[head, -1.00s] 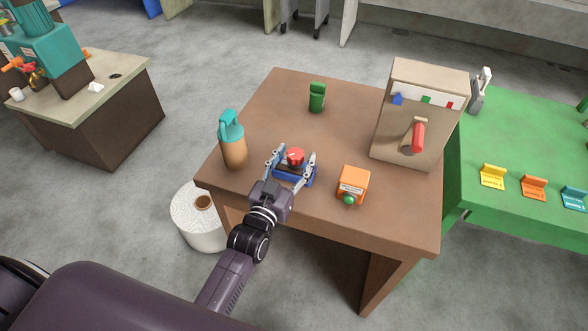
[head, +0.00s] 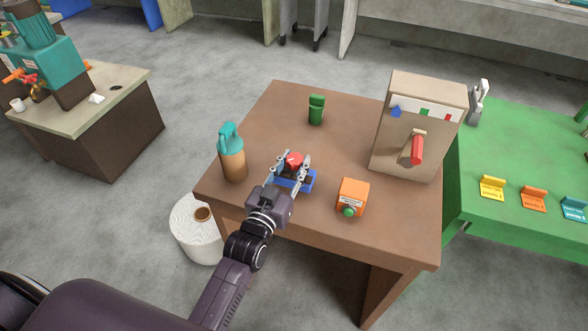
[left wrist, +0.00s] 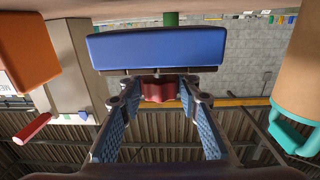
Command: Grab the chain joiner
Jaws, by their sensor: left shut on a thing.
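The chain joiner appears to be the small device with a blue base (head: 308,184) and a red knob (head: 293,160), near the table's front edge. In the left wrist view, which looks upside down, its blue base (left wrist: 156,48) spans the top, with the red part (left wrist: 158,89) below it. My left gripper (head: 291,163) is around the device, shut on its middle between the two fingers. The base still appears to rest on the table. In the left wrist view the fingers come in from both sides. My right gripper is not in view.
On the brown table (head: 262,125) stand a teal-topped bottle (head: 233,160) to the left, an orange box (head: 352,195) with a green button to the right, a green canister (head: 316,110) behind, and a beige machine (head: 420,120) with a red handle. The table's middle is clear.

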